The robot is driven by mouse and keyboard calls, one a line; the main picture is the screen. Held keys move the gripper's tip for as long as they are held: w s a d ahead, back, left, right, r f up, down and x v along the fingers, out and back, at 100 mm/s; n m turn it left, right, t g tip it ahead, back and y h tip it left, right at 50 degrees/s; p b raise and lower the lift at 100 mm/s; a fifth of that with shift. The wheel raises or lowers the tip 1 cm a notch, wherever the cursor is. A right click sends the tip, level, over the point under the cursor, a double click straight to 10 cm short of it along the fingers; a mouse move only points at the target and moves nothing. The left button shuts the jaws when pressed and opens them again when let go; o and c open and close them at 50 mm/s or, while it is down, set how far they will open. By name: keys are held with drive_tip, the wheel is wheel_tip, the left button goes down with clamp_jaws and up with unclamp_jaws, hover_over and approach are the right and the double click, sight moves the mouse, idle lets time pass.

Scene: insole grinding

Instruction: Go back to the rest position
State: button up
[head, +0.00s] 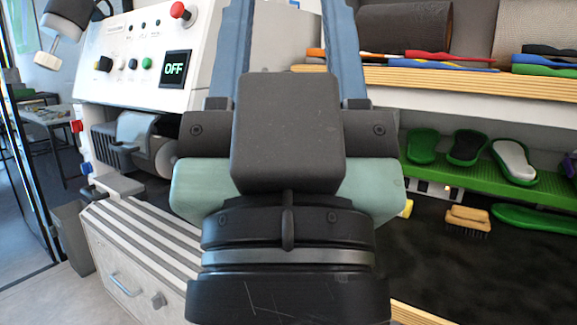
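My gripper (290,38) fills the middle of the head view, seen from behind its dark body and pale green wrist part. Its two blue fingers point up the picture and stand wide apart. Their tips are cut off by the top edge. Nothing shows between the visible finger parts except the background. The gripper is in front of the grinding machine and the shelves.
A drawer cabinet (120,270) is lower left; floor shows far left.

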wheel_tip(320, 180, up, 16)
drive_tip(key=p, duration=1.3)
drive_tip(key=shift+f, duration=0.25)
